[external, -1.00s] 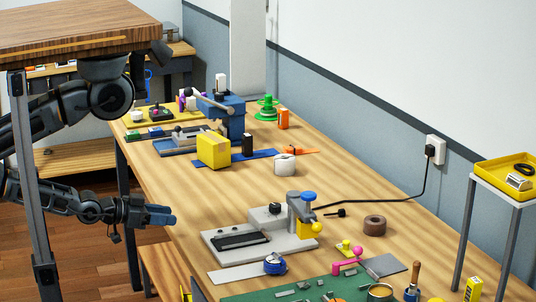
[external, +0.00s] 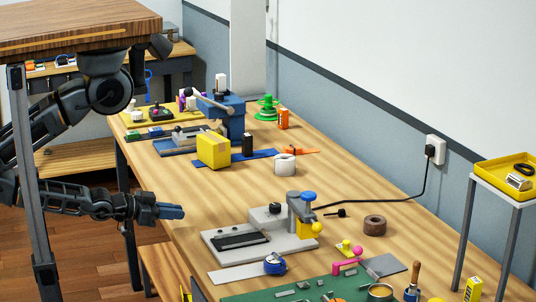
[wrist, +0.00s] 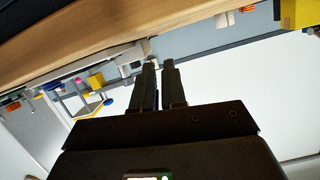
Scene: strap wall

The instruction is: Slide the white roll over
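The white roll (external: 285,164) lies on the wooden workbench (external: 346,197), right of the yellow block and in front of an orange tool. My gripper (external: 184,212) is beside the bench's left edge, well apart from the roll, with nothing in it. In the wrist view my two dark fingers (wrist: 160,66) stand close together with a narrow gap between them.
A yellow block (external: 213,149) and a black item (external: 247,144) stand left of the roll. A grey fixture with a blue knob (external: 308,196) stands in front. A brown ring (external: 375,225) lies at right. A black cord crosses the bench. The wood right of the roll is mostly clear.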

